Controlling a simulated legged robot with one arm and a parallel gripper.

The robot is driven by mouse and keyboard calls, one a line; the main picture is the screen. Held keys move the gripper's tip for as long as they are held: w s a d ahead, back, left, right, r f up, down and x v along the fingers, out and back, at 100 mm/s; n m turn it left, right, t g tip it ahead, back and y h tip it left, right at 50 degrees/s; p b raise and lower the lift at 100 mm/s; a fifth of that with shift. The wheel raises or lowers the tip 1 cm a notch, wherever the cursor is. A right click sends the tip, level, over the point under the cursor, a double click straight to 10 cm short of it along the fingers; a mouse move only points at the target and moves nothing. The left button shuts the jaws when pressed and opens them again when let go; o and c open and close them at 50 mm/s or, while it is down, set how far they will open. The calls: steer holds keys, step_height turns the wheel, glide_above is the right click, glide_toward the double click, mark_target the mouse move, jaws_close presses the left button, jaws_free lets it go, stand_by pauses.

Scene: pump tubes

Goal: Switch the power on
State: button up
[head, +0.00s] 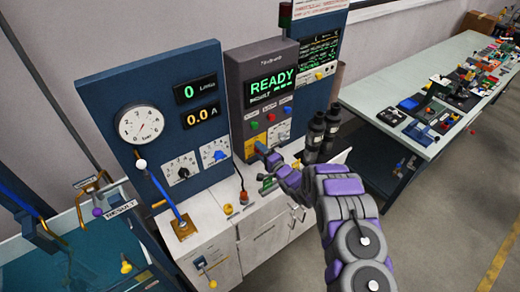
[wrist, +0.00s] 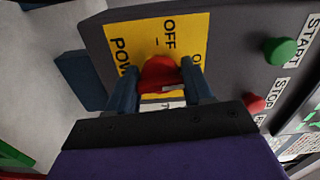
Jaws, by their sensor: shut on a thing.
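The red power knob (wrist: 160,72) sits on a yellow plate (wrist: 118,30) marked POWER, OFF and ON, on the dark grey control panel. The plate's edge also shows in the head view (head: 250,148), low on the panel under the lit READY screen (head: 271,86). My gripper (wrist: 160,78) has one dark finger on each side of the knob and is shut on it. In the head view my gripper (head: 268,158) reaches the panel's lower left. Which position the knob points to is hard to tell.
Green START (wrist: 280,50) and red STOP (wrist: 252,103) buttons sit beside the plate. A blue gauge board (head: 152,130) with dials stands left of the panel. Dark bottles (head: 314,135) stand close right of my wrist. A cluttered table (head: 400,85) is farther right.

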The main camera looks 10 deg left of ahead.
steer(key=shift+w+d+f+m, duration=0.1)
steer(key=shift+d+f+m, duration=0.15)
steer(key=shift+m, duration=0.35)
steer(key=o, duration=1)
steer(key=shift+w+r, duration=0.1)
steer(key=shift+o, duration=0.2)
steer(key=v, duration=1.7)
steer(key=shift+s, duration=0.25)
